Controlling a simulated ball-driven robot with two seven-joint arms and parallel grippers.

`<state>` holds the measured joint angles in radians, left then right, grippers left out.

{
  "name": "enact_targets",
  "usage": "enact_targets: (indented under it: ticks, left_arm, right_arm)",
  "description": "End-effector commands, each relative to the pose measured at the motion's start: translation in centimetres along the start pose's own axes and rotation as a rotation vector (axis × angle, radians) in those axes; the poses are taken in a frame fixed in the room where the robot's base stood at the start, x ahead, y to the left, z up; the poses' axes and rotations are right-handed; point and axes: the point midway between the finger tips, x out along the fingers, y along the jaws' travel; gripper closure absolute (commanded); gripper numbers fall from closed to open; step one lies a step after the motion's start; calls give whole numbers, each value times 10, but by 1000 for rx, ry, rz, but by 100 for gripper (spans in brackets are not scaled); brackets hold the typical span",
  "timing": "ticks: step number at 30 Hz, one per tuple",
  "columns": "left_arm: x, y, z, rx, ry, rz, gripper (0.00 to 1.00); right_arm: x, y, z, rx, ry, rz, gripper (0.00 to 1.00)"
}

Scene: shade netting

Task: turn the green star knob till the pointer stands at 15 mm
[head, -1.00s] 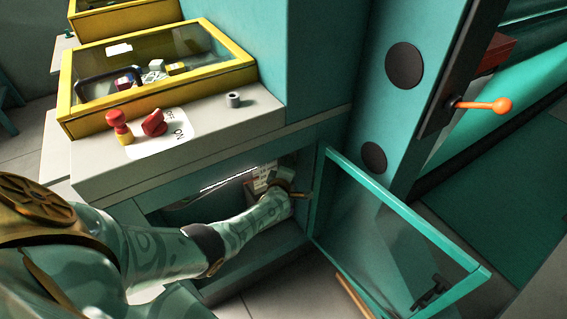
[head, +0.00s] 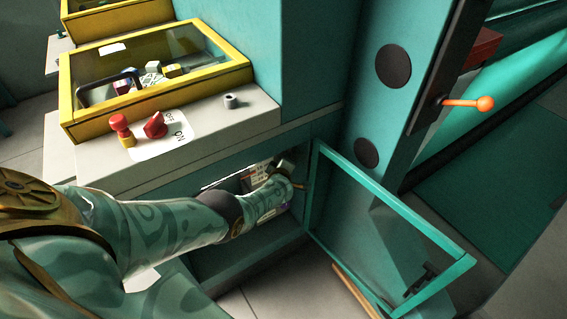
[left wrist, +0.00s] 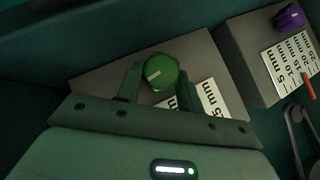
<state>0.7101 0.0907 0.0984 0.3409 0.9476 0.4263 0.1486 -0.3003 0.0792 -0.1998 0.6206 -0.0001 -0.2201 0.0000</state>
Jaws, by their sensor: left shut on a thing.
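The green star knob (left wrist: 160,72) sits on a grey block inside the open compartment and shows in the left wrist view, with a pale mark on its face. My left gripper (left wrist: 158,85) is shut on it, one finger on each side. A white mm scale (left wrist: 208,98) lies beside the knob, partly covered by a finger and the gripper body. I cannot see a pointer on this scale. In the head view my left arm reaches into the compartment, and the knob cannot be made out there. My right gripper is not in view.
A second grey block has a purple knob (left wrist: 290,18), its own mm scale (left wrist: 291,60) and an orange pointer (left wrist: 308,86). A glazed door (head: 385,225) stands open right of the compartment. Above are a red knob (head: 155,125) and a yellow-framed case (head: 70,122).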

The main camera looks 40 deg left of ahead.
Motion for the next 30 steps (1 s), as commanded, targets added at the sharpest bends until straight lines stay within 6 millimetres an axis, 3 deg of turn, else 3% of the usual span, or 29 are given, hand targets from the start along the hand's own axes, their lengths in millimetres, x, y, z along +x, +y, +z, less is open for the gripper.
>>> enact_targets:
  ticks: [2, 3, 11, 16, 20, 30]
  left_arm:
    - [-1, -3, 2, 3, -4, -4, 86]
    - [-1, -3, 2, 2, -4, -4, 54]
    - [0, -1, 1, 1, -2, -1, 54]
    - [-12, 3, -1, -1, -2, 0, 54]
    - [-37, 8, -3, -2, -1, 2, 54]
    - [-122, 8, -3, -2, -2, 0, 54]
  right_arm:
    - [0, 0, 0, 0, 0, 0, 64]
    - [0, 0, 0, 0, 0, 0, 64]
    - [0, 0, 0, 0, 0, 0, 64]
    - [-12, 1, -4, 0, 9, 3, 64]
    - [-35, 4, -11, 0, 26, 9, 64]
    - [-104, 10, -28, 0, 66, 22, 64]
